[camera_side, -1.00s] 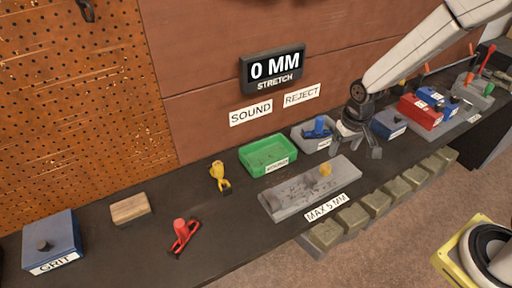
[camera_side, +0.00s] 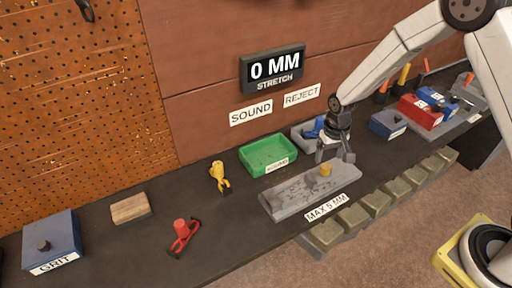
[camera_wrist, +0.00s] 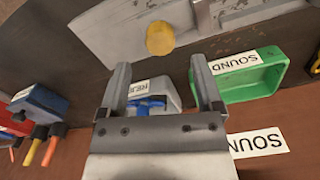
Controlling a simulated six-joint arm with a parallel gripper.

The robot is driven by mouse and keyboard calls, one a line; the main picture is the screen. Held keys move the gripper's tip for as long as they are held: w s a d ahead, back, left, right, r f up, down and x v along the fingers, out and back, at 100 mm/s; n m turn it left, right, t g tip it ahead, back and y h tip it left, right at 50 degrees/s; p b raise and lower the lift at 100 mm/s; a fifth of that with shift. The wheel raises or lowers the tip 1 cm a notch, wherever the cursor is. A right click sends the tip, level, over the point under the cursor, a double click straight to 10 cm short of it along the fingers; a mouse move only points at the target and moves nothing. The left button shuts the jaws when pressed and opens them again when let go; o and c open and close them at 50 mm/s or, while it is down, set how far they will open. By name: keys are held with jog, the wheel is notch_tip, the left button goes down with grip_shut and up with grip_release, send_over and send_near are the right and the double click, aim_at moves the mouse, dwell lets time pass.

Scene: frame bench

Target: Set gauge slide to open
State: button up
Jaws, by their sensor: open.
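The gauge is a grey metal block (camera_side: 290,197) on the bench, with a "MAX 5 MM" label at its front edge. A yellow knob (camera_side: 325,169), which looks like the slide's handle, stands near its right end. In the wrist view the knob (camera_wrist: 160,38) is beyond my fingertips and roughly between them. My gripper (camera_side: 336,155) is open and empty, just behind and right of the knob, apart from it. Its two fingers also show in the wrist view (camera_wrist: 160,85). The display (camera_side: 273,68) reads 0 MM STRETCH.
A green tray (camera_side: 249,163) lies behind the gauge. A grey tray (camera_side: 299,138) with a blue tool is close behind my gripper. Blue (camera_side: 388,124) and red (camera_side: 419,112) boxes stand right.

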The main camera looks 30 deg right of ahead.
aim_at(326, 166)
jog(key=shift+f, duration=3.2)
grip_shut()
